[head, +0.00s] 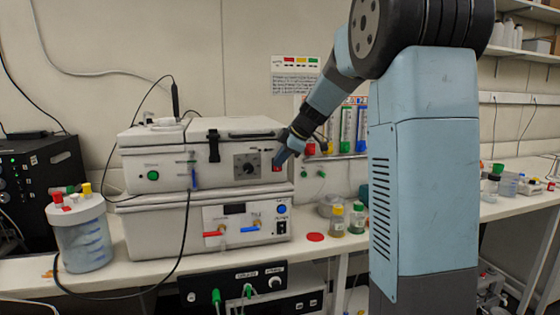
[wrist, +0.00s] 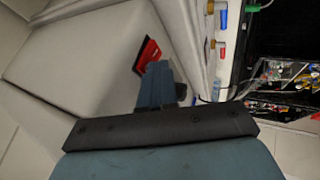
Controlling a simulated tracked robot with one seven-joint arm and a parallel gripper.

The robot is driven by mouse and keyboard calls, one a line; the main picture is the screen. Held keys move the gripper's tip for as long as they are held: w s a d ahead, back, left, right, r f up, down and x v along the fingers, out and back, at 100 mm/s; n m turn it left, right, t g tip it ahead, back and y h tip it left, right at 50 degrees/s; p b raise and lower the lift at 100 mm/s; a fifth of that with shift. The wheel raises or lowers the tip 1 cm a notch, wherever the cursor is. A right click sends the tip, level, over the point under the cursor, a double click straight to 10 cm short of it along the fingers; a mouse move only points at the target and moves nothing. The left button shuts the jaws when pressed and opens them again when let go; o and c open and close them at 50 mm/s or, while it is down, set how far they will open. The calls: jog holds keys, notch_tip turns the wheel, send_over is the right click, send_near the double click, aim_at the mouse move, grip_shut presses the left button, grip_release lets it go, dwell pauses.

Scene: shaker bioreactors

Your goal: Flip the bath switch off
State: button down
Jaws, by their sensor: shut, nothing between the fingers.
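Two white lab units are stacked on the bench. The upper unit (head: 222,178) has a round dial (head: 247,166) and a small red switch (head: 277,168) at the right of its front. In the wrist view the red switch (wrist: 146,54) shows as a red piece in a dark frame. My gripper (head: 282,157) is shut and empty, with its tips right at this switch. The shut fingers (wrist: 155,75) hide part of it in the wrist view; I cannot tell whether they touch it. The lower unit (head: 150,235) has a black switch (head: 282,228). No readable label shows which is the bath switch.
The lower unit carries red (head: 214,233) and blue (head: 250,229) handles. Small bottles (head: 337,221) stand on the bench to its right, and a capped jar (head: 82,238) stands to its left. A black cable hangs down the front.

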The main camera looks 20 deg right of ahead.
jog(key=shift+r, duration=0.8)
jog(key=s+v, duration=0.1)
jog(key=v, duration=1.1)
jog(key=shift+s+a+f, duration=0.15)
jog(key=shift+a+f, duration=0.1)
jog(key=shift+a, duration=0.1)
